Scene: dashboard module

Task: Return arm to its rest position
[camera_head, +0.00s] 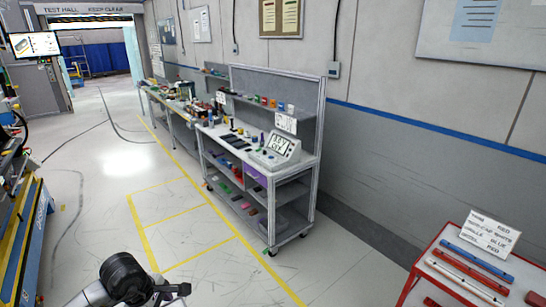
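One of my arms reaches in from the bottom left, a grey link with a dark joint. I take it for my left arm. The part at its end, which looks like my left gripper (181,291), is small and cut by the bottom edge. I cannot tell whether its fingers are open or shut. It is over the grey floor, apart from any bench, and nothing held shows in it. My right gripper is not in view.
A workbench (264,178) with shelves and a device (276,153) stands mid-picture against the wall. A red cart (424,265) with coloured bars and a sign (481,233) is at lower right. A yellow-framed structure (28,230) is at left. The marked floor (185,210) between is clear.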

